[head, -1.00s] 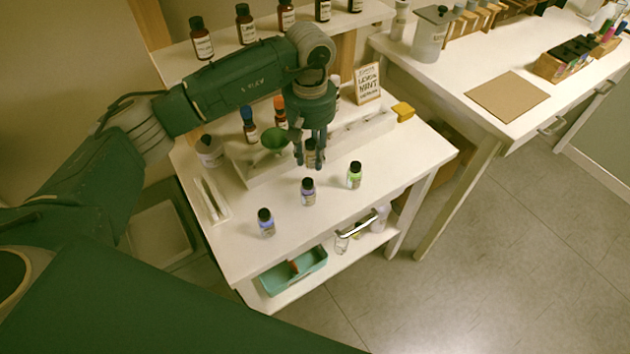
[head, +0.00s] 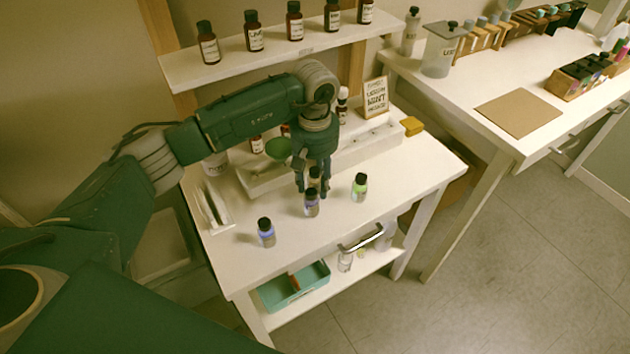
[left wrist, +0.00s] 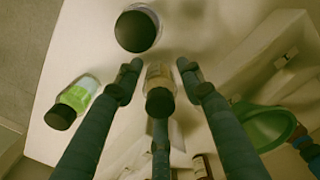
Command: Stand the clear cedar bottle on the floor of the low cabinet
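A small clear bottle (head: 314,184) with a dark cap is between the fingers of my left gripper (head: 312,191). In the left wrist view, this bottle (left wrist: 160,78) is in the middle of my left gripper (left wrist: 160,66), with a finger on either side and the third behind its cap. It looks upright; its label cannot be read. My right gripper is out of view.
A blue-labelled bottle (head: 266,233) and a green-labelled bottle (head: 359,189) stand on the top. A green funnel (head: 278,148) and a white rack (head: 352,151) are behind. A teal bin (head: 290,291) and a clear container (head: 345,261) are below, near a metal handle (head: 361,239).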

